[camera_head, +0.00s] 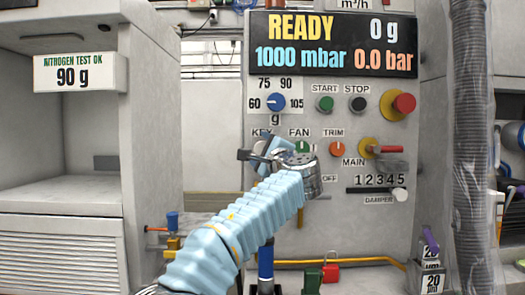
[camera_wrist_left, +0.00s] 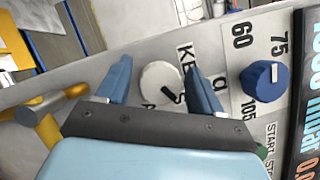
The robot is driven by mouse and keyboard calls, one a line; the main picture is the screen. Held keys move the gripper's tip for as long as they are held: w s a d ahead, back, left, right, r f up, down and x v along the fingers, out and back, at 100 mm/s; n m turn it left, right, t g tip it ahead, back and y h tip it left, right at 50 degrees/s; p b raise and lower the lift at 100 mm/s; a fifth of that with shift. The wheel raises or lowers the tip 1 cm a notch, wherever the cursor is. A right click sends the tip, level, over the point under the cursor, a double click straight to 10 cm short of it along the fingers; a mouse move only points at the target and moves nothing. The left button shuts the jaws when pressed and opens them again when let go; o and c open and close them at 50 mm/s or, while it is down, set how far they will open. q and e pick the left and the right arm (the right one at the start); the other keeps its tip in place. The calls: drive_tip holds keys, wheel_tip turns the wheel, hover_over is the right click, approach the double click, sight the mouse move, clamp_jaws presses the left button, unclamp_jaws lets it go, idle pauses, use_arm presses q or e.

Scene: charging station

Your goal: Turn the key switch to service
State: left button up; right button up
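The key switch (camera_wrist_left: 161,82) shows in the left wrist view as a round white disc with a dark slanted bar. The bar's lower-right end lies close to a printed S. In the head view the switch is mostly hidden behind my left gripper (camera_head: 264,150), beneath the KEY label. My left gripper (camera_wrist_left: 157,70) is open at the panel, with one blue finger on each side of the switch in the wrist view. I cannot tell whether the fingers touch it. My right gripper is in neither view.
The red emergency button (camera_head: 403,103) and MAIN switch (camera_head: 385,149) are farther right.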

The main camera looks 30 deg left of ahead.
use_arm(q)
drive_tip(key=shift+d, duration=0.15)
drive_tip(key=b+v, duration=0.3)
drive_tip(key=v, duration=1)
drive_tip(key=shift+s+d, duration=0.2)
drive_tip(key=shift+s, duration=0.05)
